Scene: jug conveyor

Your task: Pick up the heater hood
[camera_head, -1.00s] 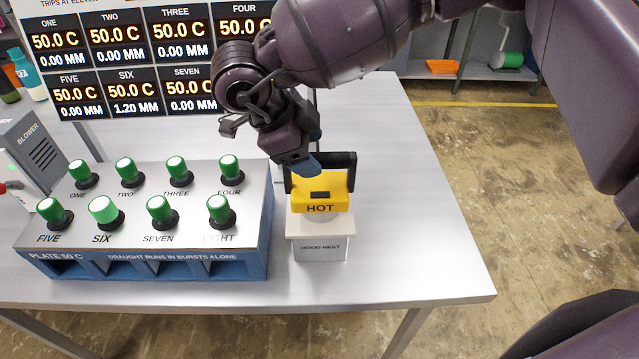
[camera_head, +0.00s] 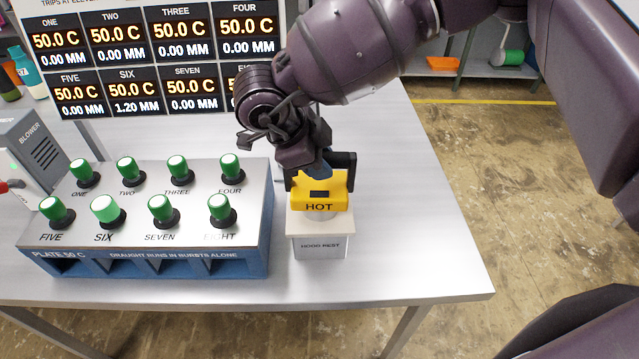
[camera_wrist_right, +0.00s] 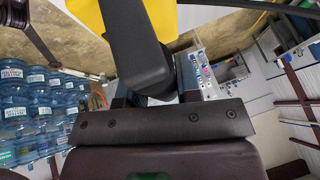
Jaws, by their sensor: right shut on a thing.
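The heater hood (camera_head: 319,204) is yellow, marked HOT, with a black handle behind its top. It sits over the white block marked HOOD REST (camera_head: 319,245), near the table's right side. My right gripper (camera_head: 318,171) reaches down from above and is shut on the hood at its black handle; the fingers partly cover the handle. In the right wrist view a black bar (camera_wrist_right: 138,50) lies close before the camera, with part of the yellow hood (camera_wrist_right: 160,18) at the top edge. I cannot see my left gripper.
A plate unit (camera_head: 150,225) with several green-capped knobs stands just left of the hood rest. A blower (camera_head: 32,140) is at the far left and a display board (camera_head: 150,60) behind. The table right of the hood (camera_head: 410,220) is clear.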

